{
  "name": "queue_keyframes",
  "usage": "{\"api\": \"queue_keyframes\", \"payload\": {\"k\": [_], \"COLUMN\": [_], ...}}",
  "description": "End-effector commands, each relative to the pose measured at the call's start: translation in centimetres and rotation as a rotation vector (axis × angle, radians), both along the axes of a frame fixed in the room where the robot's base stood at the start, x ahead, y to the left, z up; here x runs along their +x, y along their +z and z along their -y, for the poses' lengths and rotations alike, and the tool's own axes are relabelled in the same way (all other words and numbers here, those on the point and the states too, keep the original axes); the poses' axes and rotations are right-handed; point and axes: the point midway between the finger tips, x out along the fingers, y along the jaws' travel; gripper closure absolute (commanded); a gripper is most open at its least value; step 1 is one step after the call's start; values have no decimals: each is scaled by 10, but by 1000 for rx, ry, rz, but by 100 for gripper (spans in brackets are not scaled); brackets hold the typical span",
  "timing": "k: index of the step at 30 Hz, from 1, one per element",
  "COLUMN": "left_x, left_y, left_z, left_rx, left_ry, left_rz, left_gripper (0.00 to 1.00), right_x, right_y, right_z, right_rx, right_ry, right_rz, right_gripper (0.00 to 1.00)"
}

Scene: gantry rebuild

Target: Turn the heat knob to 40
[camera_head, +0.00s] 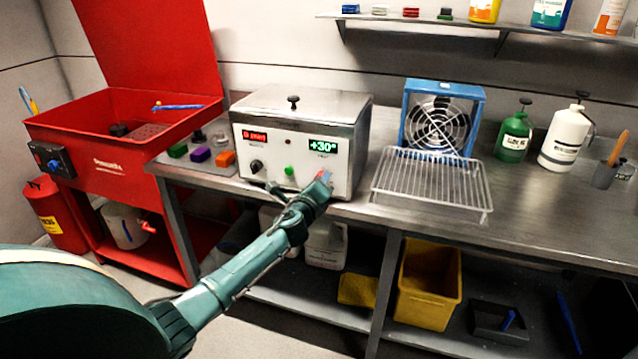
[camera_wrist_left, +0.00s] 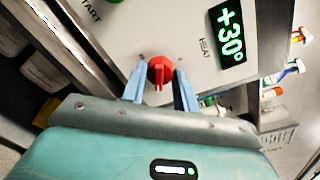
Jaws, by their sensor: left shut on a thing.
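The steel heater box (camera_head: 300,165) stands on the bench with a lid and black top knob. Its green display (camera_head: 322,146) reads +30°, and the left wrist view shows the same +30° display (camera_wrist_left: 229,33) beside the word HEAT. The red heat knob (camera_wrist_left: 160,71) sits on the panel below it. My left gripper (camera_head: 322,178) is at the lower right of the panel. In the left wrist view its blue fingers (camera_wrist_left: 160,85) are shut on the red knob, one at each side. My right gripper is not in view.
The panel also has a black knob (camera_head: 256,167), a green button (camera_head: 289,170) and a red display (camera_head: 254,136). A wire rack (camera_head: 432,183) and blue fan (camera_head: 441,118) stand to the right. A red parts washer (camera_head: 110,160) stands left. Small coloured blocks (camera_head: 200,154) lie beside the box.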

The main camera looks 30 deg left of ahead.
Motion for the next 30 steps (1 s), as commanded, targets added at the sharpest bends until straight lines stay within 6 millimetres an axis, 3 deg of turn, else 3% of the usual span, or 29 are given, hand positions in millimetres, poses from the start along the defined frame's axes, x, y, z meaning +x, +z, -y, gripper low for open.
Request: {"api": "queue_keyframes", "payload": {"k": [14,15,22,30], "left_x": [0,0,0,-1], "left_y": [0,0,0,0], "left_z": [0,0,0,0], "left_rx": [13,13,13,13], "left_ry": [0,0,0,-1], "left_rz": [-3,-3,-3,-3], "left_gripper": [93,68,49,49], "right_x": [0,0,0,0], "right_y": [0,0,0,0], "right_z": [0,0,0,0], "right_rx": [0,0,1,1], "right_ry": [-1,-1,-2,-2], "right_rz": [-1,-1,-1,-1], "right_gripper": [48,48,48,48]}}
